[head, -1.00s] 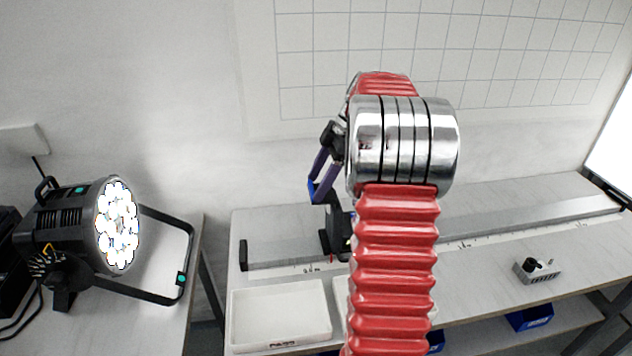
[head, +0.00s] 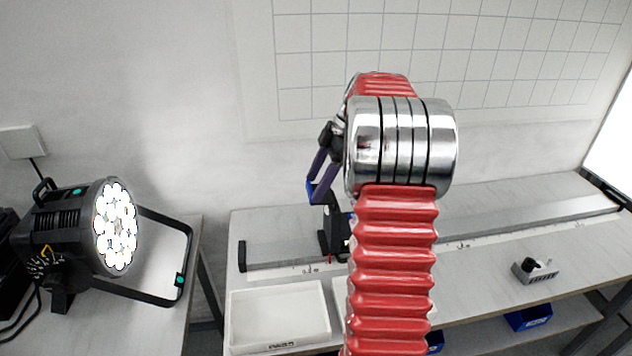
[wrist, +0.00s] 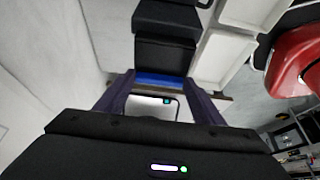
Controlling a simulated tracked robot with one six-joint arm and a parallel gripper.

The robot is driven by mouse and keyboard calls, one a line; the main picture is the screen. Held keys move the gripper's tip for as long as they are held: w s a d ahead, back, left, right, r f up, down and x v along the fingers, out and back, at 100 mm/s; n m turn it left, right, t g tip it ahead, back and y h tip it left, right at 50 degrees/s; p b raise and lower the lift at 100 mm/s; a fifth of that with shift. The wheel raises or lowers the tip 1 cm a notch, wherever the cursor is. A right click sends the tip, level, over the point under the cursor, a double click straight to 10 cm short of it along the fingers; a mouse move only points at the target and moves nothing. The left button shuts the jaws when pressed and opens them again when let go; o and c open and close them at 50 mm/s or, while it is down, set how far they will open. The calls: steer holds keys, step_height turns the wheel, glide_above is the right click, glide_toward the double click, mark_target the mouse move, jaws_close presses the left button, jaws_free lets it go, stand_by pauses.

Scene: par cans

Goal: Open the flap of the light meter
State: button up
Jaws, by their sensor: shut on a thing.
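In the wrist view my gripper (wrist: 160,79) reaches toward a black stepped block (wrist: 165,55), seemingly the same device. A blue strip spans the fingertips against its near edge. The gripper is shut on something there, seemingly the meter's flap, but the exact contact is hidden. My red arm covers the device's right side in the head view.
A par can (head: 75,230) shines on the left table. White trays (head: 280,315) lie at the bench front, one partly behind my arm. A long grey rail (head: 520,222) runs along the bench. A small grey box (head: 535,270) stands at right.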

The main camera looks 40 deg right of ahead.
steer(key=shift+w+d+r, duration=0.1)
steer(key=shift+w+r, duration=0.1)
steer(key=shift+r, duration=0.1)
steer(key=o, duration=1.1)
steer(key=shift+c, duration=0.2)
steer(key=o, duration=0.5)
steer(key=shift+s+f, duration=0.1)
steer(key=shift+f, duration=0.1)
steer(key=shift+c, duration=0.2)
steer(key=shift+r, duration=0.1)
steer(key=v, duration=1.3)
steer(key=shift+r, duration=0.25)
